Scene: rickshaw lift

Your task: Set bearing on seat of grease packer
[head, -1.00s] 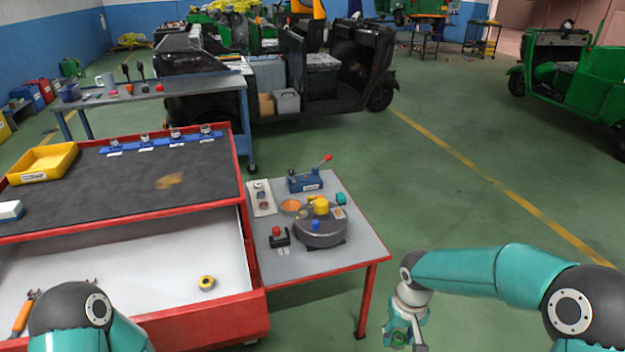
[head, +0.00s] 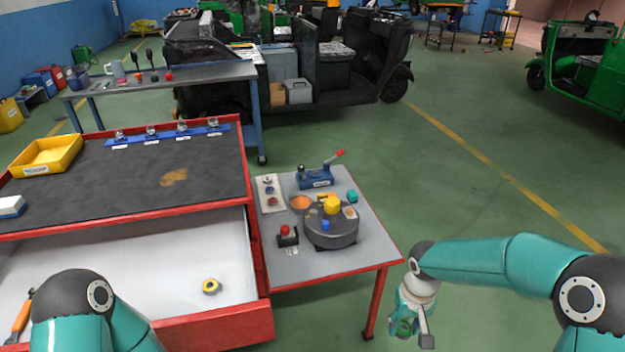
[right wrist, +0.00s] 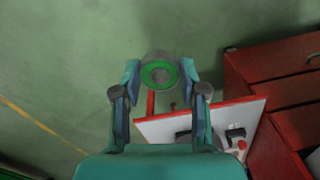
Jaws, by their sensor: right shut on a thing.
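My right gripper (head: 410,326) is low in front of the side table's right front corner. In the right wrist view the right gripper (right wrist: 160,80) is shut on a bearing (right wrist: 160,73), a grey ring with a green face, held between its fingertips. On the side table (head: 370,247) stands a dark grey round unit (head: 332,238) with a yellow middle piece and a blue piece; it looks like the grease packer. Its seat is too small to make out. The bearing is apart from it. My left arm shows at lower left, its gripper out of view.
The side table also holds a blue lever device (head: 316,179), an orange-filled bowl (head: 300,202) and a red-button box (head: 287,236). Floor to the right is clear.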

